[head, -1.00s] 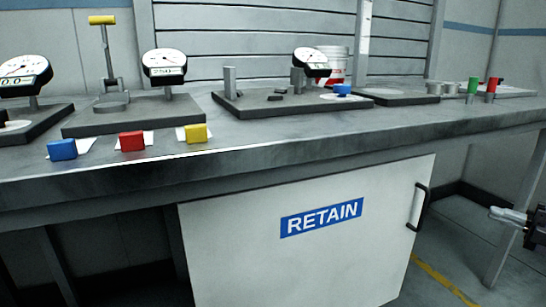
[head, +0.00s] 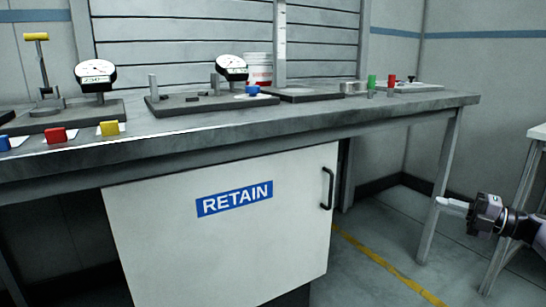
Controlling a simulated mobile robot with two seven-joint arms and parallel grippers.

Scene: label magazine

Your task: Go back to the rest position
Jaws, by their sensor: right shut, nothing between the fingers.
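My right gripper (head: 452,206) comes in from the right edge of the head view. Its fingers are together, with nothing between them. It hangs over the floor to the right of the cabinet, apart from the bench. My left gripper is not in view.
A long grey bench (head: 210,141) holds dial gauges (head: 96,75) on dark plates and red, yellow and blue blocks along its front. A white cabinet marked RETAIN (head: 225,240) stands under it. Another table (head: 535,140) shows at the right edge. The floor (head: 400,225) between is clear.

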